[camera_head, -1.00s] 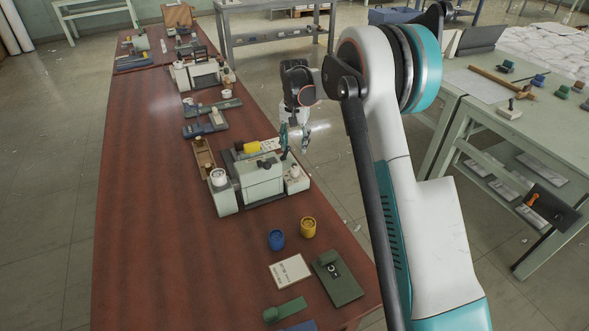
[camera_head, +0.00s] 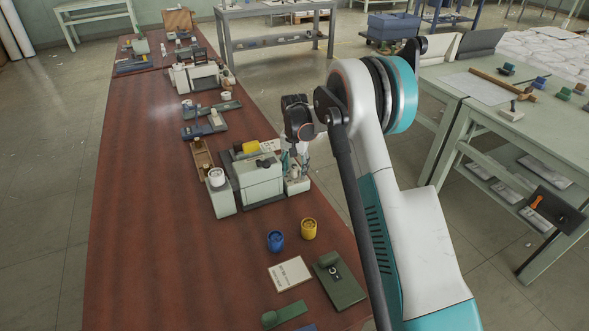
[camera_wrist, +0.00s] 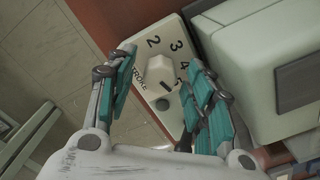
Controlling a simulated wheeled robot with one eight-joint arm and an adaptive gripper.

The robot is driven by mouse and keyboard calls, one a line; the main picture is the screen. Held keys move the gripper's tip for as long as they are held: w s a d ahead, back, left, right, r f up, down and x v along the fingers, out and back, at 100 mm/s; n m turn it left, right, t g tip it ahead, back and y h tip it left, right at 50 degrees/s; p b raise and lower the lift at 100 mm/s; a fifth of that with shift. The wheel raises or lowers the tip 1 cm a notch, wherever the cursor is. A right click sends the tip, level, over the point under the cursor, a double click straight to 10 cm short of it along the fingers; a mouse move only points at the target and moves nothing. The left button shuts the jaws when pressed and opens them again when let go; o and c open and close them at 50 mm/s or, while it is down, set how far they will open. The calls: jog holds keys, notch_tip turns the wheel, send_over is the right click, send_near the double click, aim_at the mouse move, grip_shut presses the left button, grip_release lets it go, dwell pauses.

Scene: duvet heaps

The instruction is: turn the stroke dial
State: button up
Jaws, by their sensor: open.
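The stroke dial (camera_wrist: 160,72) is a pale faceted knob on a light panel (camera_wrist: 166,30) with the numbers 2 to 5 and the word STROKE around it. In the wrist view it sits between the open fingers of my gripper (camera_wrist: 162,62), with a gap visible on each side. A dark pointer mark shows on its near side. In the head view my gripper (camera_head: 291,160) is at the right end of the pale green machine (camera_head: 260,180). The dial is hard to make out there behind the fingers.
The machine's body (camera_wrist: 270,80) stands close to the right finger. A blue cup (camera_head: 275,241), a yellow cup (camera_head: 309,229), a white card (camera_head: 289,274) and a green plate (camera_head: 340,284) lie nearer on the red-brown table (camera_head: 150,240). The table's left side is clear.

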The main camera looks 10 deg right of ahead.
jog(key=c, duration=1.1)
jog(key=shift+n, duration=0.3)
jog(key=n, duration=0.9)
jog(key=o, duration=1.1)
